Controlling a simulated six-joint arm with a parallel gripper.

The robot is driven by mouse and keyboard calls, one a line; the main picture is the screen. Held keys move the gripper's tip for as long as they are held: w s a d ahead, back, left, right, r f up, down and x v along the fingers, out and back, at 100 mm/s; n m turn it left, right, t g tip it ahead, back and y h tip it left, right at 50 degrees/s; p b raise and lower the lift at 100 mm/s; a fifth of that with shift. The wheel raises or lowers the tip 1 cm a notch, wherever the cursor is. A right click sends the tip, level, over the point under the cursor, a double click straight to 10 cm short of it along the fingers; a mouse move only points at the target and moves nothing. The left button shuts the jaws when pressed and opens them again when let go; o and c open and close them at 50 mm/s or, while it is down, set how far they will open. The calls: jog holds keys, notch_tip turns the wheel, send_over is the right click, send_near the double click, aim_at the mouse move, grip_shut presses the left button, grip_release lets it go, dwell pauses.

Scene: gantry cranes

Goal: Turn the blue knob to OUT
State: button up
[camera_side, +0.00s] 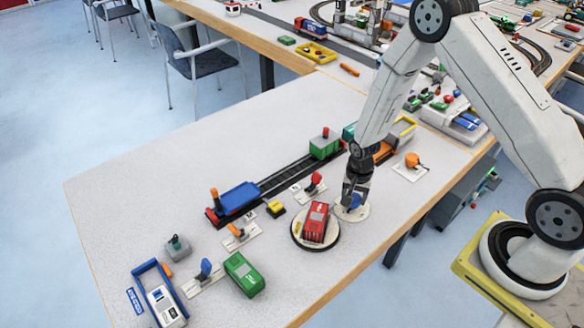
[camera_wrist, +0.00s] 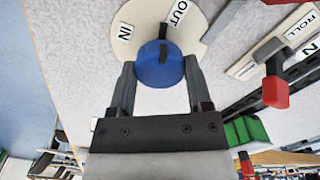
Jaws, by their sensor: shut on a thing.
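The blue knob (camera_wrist: 160,72) sits on a round cream plate (camera_wrist: 146,18) with an IN label (camera_wrist: 125,32) and an OUT label (camera_wrist: 179,12). A black pointer bar on the knob points between the two labels, nearer OUT. My gripper (camera_wrist: 160,74) has one finger on each side of the knob and is shut on it. In the side view my gripper (camera_side: 353,194) reaches down to the blue knob (camera_side: 355,201), which is partly hidden. Its plate (camera_side: 352,215) lies near the table's right edge.
A red wagon (camera_side: 317,222) stands on a round turntable (camera_side: 301,243) close to the left of the knob. A red lever (camera_side: 316,179) by a ROLL label (camera_wrist: 303,25) is nearby. A black track (camera_side: 285,180) with a blue wagon (camera_side: 238,196) lies behind.

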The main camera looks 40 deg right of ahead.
jog(key=shift+m, duration=1.7)
jog(key=shift+a, duration=0.1)
jog(key=o, duration=1.3)
jog(key=shift+r, duration=0.15)
jog(key=shift+r, duration=3.75)
